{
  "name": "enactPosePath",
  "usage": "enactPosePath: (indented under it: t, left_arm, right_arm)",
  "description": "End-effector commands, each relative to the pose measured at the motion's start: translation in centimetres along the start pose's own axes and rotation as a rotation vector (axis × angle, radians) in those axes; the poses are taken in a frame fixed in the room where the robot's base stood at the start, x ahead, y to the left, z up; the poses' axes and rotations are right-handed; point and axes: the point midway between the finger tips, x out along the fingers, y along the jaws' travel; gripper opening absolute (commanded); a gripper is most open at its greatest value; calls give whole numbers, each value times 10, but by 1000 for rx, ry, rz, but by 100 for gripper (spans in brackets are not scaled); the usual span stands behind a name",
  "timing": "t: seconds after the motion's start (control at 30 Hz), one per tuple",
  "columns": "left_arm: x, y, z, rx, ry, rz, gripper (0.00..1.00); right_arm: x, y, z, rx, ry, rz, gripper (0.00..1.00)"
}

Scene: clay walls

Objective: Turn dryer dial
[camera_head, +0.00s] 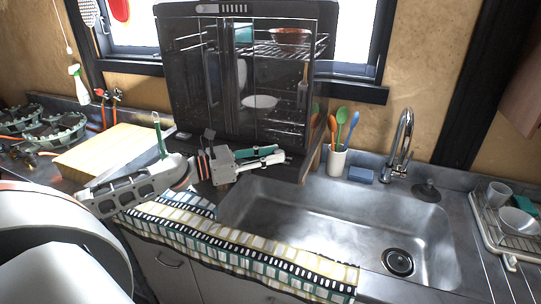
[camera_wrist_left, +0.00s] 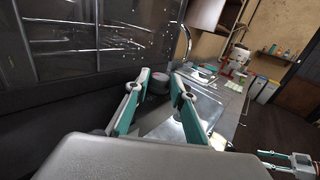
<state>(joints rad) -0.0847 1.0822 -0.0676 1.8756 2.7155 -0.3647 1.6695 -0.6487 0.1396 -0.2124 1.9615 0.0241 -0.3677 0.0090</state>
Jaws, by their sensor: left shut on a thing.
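The dryer (camera_head: 158,70) is a tall dark cabinet with a clear front, standing behind the sink's left part. My left gripper (camera_head: 282,155) is at the dryer's lower front, its fingers pointing right. In the left wrist view, a small dark round knob, seemingly the dial (camera_wrist_left: 158,84), sits between the two teal fingertips of my left gripper (camera_wrist_left: 160,79), which is shut on it. In the head view the dial is not made out behind the fingers. What looks like my right gripper (camera_wrist_left: 290,158) shows small at the lower right of the left wrist view; its opening is unclear.
A steel sink (camera_head: 330,215) lies in front, with a checked towel (camera_head: 240,250) over its front edge. A white cup of spoons (camera_head: 337,162), a blue sponge (camera_head: 361,174) and a faucet (camera_head: 402,145) stand right of the dryer. A cutting board (camera_head: 110,150) is left.

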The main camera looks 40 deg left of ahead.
Motion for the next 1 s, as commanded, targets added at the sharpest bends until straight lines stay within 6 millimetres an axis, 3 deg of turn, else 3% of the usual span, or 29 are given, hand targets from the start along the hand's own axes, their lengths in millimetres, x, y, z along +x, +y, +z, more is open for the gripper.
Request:
enactPosePath:
  t: [0.17,0.2,0.23,1.0]
  left_arm:
    - [0,-1,-1,-2,0,-1,2]
    - [0,-1,-1,-2,0,-1,34]
    - [0,-1,-1,-1,0,-1,40]
    - [0,-3,1,0,0,71,40]
  right_arm:
    - [0,0,0,0,0,0,40]
    - [0,0,0,0,0,0,40]
    - [0,0,0,0,0,0,40]
    - [-2,1,-3,-1,1,0,40]
